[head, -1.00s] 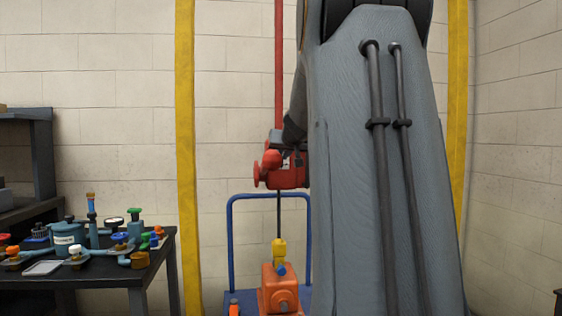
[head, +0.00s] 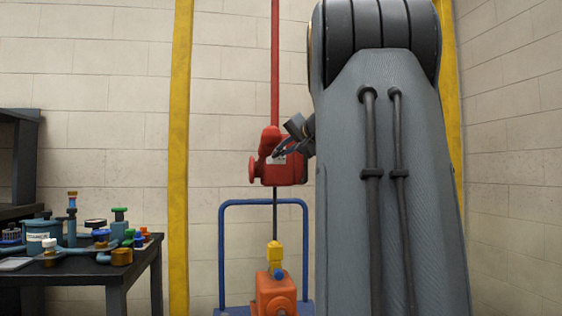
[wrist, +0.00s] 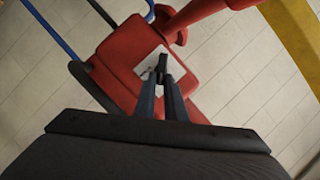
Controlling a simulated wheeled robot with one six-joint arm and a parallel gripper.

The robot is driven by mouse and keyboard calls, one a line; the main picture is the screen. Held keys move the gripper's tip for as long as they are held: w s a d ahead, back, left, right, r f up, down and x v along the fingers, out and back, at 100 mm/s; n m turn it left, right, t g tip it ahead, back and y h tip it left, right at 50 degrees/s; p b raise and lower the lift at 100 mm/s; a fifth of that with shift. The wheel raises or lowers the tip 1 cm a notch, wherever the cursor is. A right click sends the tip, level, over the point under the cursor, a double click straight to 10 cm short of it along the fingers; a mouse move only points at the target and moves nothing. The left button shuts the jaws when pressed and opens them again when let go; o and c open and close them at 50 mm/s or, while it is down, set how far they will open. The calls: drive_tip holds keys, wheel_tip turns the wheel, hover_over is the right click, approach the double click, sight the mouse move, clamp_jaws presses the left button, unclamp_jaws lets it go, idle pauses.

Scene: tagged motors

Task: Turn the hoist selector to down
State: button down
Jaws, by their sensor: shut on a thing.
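The red hoist body (head: 268,172) hangs on a red vertical pole in the head view, with a pale label plate on its front. In the wrist view the red hoist (wrist: 118,52) fills the upper middle, with its white plate (wrist: 150,68) around a small dark selector lever (wrist: 162,62). My gripper (head: 279,152) reaches the hoist's front from the right. In the wrist view my gripper (wrist: 164,78) has its fingers close together, shut on the selector lever. The fingers partly hide the lever and plate, and I cannot read its position.
Below the hoist a dark line runs to a yellow block (head: 274,254) above an orange motor (head: 275,292). A blue cart handle (head: 222,245) stands around it. A dark table (head: 110,268) with several coloured parts is at the left. Yellow posts (head: 180,150) flank the wall.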

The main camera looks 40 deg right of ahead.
drive_tip(key=shift+s+d+f+m+t+y+b, duration=0.15)
drive_tip(key=shift+f+m+t+b, duration=0.25)
drive_tip(key=shift+m+b, duration=0.8)
drive_tip(key=shift+w+d+f+m+t+y+b, duration=0.15)
drive_tip(key=shift+m+t+b, duration=0.45)
drive_tip(key=shift+m+b, duration=0.6)
drive_tip(key=shift+s+f+m+t+y+b, duration=0.15)
drive_tip(key=shift+f+m+t+b, duration=0.5)
drive_tip(key=shift+b, duration=0.85)
drive_tip(key=shift+r+m, duration=0.35)
drive_tip(key=c, duration=1.8)
unclamp_jaws()
drive_tip(key=s, duration=0.2)
drive_tip(key=s+a, duration=0.1)
drive_tip(key=s, duration=0.2)
drive_tip(key=s+p, duration=0.1)
drive_tip(key=s, duration=0.1)
drive_tip(key=shift+s+a, duration=0.15)
drive_tip(key=shift+s, duration=0.2)
